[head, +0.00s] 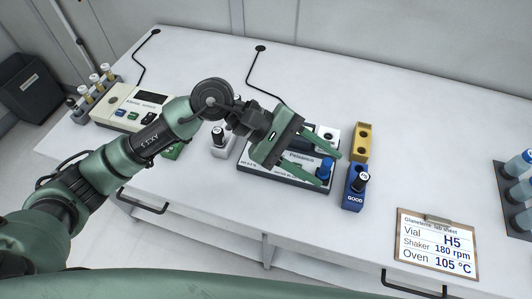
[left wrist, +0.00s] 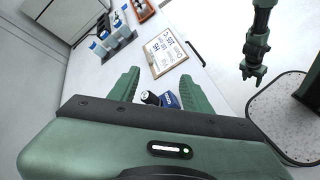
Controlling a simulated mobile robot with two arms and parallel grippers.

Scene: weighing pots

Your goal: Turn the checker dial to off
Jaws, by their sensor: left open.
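The checker (head: 297,182) is a flat dark-edged box with a pale printed face on the white table. My left gripper (head: 333,170) is open above its right part and hides much of the face. A blue knob-like part (head: 325,167), probably the dial, shows between its fingers in the head view; its setting cannot be read.
A clipboard (head: 437,243) lies front right, a vial rack (head: 512,190) at the far right.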

